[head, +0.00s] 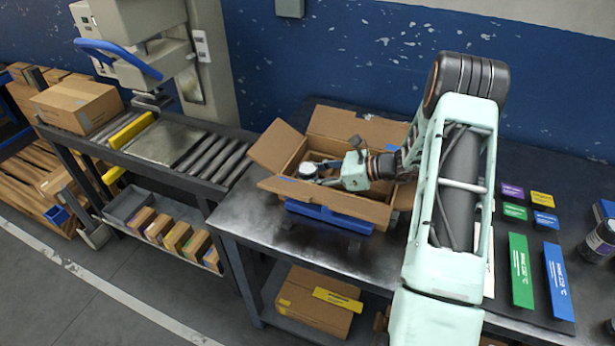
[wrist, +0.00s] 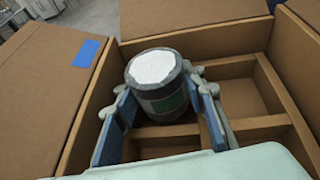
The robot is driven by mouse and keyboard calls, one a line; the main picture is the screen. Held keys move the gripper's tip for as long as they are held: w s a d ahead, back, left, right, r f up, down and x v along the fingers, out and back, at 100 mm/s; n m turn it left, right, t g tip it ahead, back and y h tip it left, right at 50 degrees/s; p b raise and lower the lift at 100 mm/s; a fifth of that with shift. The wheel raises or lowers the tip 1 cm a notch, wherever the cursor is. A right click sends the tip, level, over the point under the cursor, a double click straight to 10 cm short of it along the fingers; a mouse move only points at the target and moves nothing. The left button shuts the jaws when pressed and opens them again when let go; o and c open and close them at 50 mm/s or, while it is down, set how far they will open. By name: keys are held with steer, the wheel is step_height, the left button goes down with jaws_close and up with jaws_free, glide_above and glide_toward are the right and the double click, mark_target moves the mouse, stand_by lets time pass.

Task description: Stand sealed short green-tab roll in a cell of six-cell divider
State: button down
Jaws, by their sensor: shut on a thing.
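The roll (wrist: 160,92) is short and dark-wrapped, with a white round top and a green patch on its side. My gripper (wrist: 158,100) is shut on it, with one blue-padded finger on each side. In the head view my gripper (head: 328,173) reaches into the open carton and the roll's pale top (head: 307,170) shows at its end. The brown divider (wrist: 262,124) shows inside the carton with empty cells right of and in front of the roll. The roll looks roughly upright by the far left corner; its lower end is hidden, so I cannot tell how deep it sits.
The cardboard carton (head: 330,205) stands with flaps spread on a blue stand (head: 328,216) on the dark table. A blue tape strip (wrist: 89,53) marks its left flap. Coloured cards (head: 521,270) lie at the right. A roller conveyor (head: 205,158) stands at the left.

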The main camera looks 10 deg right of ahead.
steer(key=shift+s+f, duration=0.15)
steer(key=shift+f, duration=0.2)
steer(key=shift+s+f+b, duration=0.25)
steer(key=shift+f+b, duration=0.35)
steer(key=shift+f, duration=0.1)
steer(key=c, duration=1.5)
jaws_free()
steer(key=shift+o, duration=1.3)
steer(key=shift+f, duration=0.1)
steer(key=shift+w+r+p, duration=0.15)
steer(key=shift+r+p, duration=0.55)
steer(key=v, duration=1.2)
steer(key=shift+w+r+b, duration=0.2)
steer(key=shift+r+b, duration=0.1)
steer(key=shift+b, duration=0.05)
